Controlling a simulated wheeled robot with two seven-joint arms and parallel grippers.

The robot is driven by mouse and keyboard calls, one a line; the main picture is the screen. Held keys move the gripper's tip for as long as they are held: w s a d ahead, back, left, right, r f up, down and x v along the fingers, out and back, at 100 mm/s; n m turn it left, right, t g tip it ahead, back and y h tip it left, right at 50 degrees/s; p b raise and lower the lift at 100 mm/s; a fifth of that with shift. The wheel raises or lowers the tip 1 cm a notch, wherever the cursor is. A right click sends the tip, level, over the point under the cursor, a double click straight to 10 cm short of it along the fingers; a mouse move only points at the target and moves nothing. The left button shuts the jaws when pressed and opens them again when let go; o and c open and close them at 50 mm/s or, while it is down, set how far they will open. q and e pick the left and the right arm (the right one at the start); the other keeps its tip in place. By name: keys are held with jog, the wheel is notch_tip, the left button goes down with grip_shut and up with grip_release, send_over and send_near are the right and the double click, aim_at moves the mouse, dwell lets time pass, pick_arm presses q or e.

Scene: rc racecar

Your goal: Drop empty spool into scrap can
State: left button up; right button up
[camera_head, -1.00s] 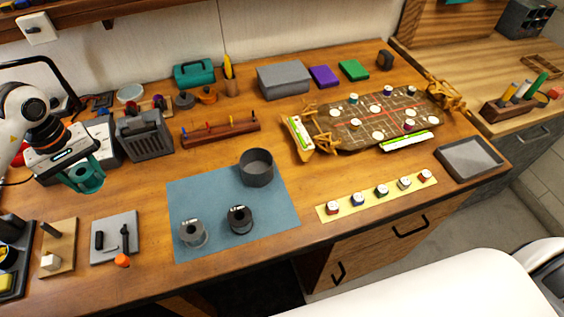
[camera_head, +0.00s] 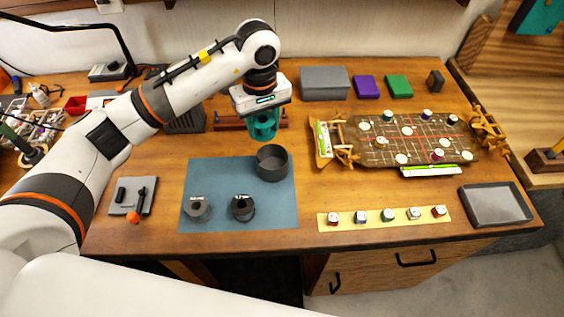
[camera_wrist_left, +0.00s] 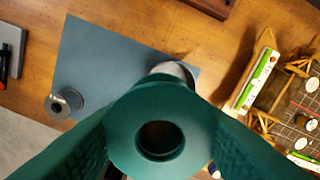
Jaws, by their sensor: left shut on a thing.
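My left gripper (camera_head: 263,132) is shut on a teal spool, which shows end-on with its round centre hole in the left wrist view (camera_wrist_left: 124,143). The gripper holds it in the air, just above and behind the scrap can in the head view. The scrap can (camera_head: 272,176) is a dark grey, open round cup standing upright on the blue mat (camera_head: 222,180). In the left wrist view the can (camera_wrist_left: 176,70) is mostly hidden behind the spool. My right gripper is not in view.
A grey spool (camera_head: 198,211) and a black spool (camera_head: 243,208) stand on the mat's front part. A wooden rail (camera_head: 228,122) lies behind the can. A track board (camera_head: 395,140) is to the right. A yellow strip with several small jars (camera_head: 375,218) lies at front right.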

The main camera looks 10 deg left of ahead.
aim_at(264, 137)
pick_arm(q)
notch_tip(264, 137, down, 4)
jog(key=shift+r+b, duration=0.25)
jog(key=shift+b, duration=0.25)
jog(key=shift+f, duration=0.95)
jog(key=o, duration=1)
jog(key=shift+o, duration=0.2)
